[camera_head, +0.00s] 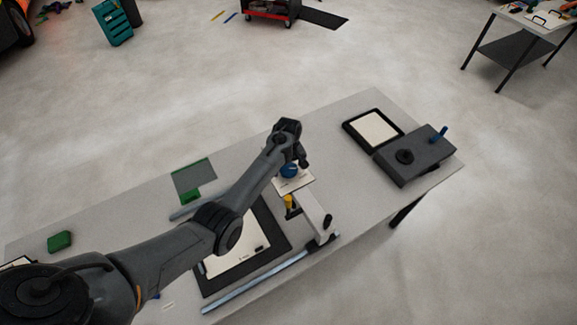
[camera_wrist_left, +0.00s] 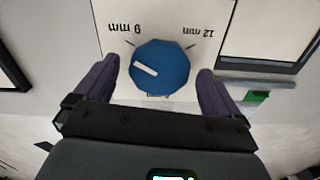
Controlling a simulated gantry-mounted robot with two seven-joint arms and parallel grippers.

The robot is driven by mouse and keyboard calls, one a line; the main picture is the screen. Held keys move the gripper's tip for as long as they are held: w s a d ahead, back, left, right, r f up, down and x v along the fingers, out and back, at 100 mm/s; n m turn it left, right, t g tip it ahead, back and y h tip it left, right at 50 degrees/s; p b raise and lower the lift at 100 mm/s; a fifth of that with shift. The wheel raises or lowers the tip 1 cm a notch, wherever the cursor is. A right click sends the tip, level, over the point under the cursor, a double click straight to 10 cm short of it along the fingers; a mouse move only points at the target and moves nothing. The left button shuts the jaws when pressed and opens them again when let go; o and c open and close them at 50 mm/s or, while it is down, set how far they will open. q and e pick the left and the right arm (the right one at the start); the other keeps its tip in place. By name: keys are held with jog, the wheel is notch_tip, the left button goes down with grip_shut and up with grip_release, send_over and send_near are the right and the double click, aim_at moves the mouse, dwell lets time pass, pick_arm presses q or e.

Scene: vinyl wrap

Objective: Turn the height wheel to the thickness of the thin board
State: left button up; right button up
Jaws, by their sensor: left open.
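The height wheel (camera_wrist_left: 172,62) is a blue knob with a white pointer bar, on a white plate (camera_wrist_left: 222,30) marked "9 mm" and "12 mm" upside down in the left wrist view. The bar points left and slightly up, below the 9 mm tick and not in line with it. My left gripper (camera_wrist_left: 158,72) is open, one finger on each side of the wheel, with small gaps visible. In the head view the blue wheel (camera_head: 289,171) shows under my left gripper (camera_head: 292,158). I cannot tell which board is the thin one. My right gripper is not in view.
The grey table (camera_head: 345,215) carries a black-framed white panel (camera_head: 377,130), a dark box (camera_head: 415,158) with a blue handle, and a larger dark-framed board (camera_head: 235,255). A metal rail (camera_head: 260,283) runs along the near edge. A green block (camera_head: 60,241) lies at left.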

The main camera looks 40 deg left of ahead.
pick_arm(q)
jog(key=shift+f, duration=0.2)
jog(key=c, duration=1)
jog(key=shift+c, duration=0.2)
